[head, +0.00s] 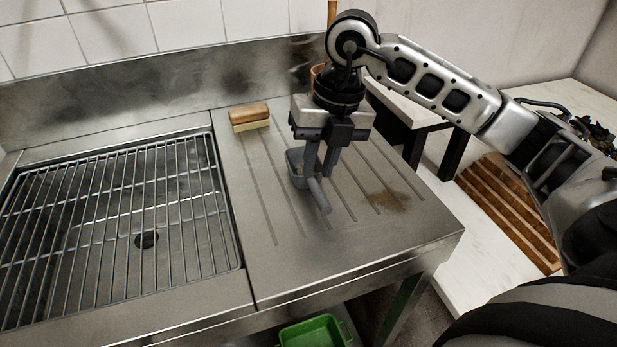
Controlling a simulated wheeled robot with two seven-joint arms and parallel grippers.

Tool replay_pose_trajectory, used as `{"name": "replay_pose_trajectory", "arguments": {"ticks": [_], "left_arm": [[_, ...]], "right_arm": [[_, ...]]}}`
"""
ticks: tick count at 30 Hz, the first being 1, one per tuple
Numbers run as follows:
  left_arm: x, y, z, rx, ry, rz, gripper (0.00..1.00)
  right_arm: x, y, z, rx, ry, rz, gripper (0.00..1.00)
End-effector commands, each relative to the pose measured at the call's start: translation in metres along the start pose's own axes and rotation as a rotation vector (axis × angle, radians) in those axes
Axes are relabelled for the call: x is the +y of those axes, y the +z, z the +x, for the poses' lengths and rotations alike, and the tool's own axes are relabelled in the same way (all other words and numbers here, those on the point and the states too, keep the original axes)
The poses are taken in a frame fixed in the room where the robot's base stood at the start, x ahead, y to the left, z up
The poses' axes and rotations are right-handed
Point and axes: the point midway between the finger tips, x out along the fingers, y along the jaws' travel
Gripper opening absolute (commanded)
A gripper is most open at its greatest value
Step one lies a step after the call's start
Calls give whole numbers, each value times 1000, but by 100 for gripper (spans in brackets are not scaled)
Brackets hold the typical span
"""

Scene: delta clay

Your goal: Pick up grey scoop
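The grey scoop (319,195) lies on the ridged steel draining board, its bowl toward the back left and its handle toward the front. My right gripper (321,173) points straight down over it. Its two fingers are apart, with a gap showing between them. The fingertips are down at the scoop, around or just behind the handle; I cannot tell whether they touch it. The fingers hide part of the bowl and the handle's root. My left gripper is not in view.
A wooden-backed brush or sponge (249,118) lies at the back of the draining board (290,262). A sink with a wire rack (110,230) is at left. A brown object shows partly behind my gripper. A green bin (313,332) is below. A slatted wooden piece (510,212) is at right.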

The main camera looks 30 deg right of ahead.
Motion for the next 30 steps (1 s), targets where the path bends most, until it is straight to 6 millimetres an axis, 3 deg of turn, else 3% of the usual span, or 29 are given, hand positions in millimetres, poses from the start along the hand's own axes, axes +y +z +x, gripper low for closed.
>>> {"name": "replay_pose_trajectory", "arguments": {"ticks": [13, 20, 21, 23, 30], "left_arm": [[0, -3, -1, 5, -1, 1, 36], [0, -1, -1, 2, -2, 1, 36], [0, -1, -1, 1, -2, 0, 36], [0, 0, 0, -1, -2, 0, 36], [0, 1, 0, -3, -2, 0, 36]], "right_arm": [[-2, 8, 51, 2, 0, 1, 20], [-2, 9, 53, 0, 0, 0, 20], [-2, 9, 53, 0, 0, 0, 17], [-2, 9, 53, 0, 0, 0, 0], [-2, 9, 53, -1, 0, 0, 0]]}}
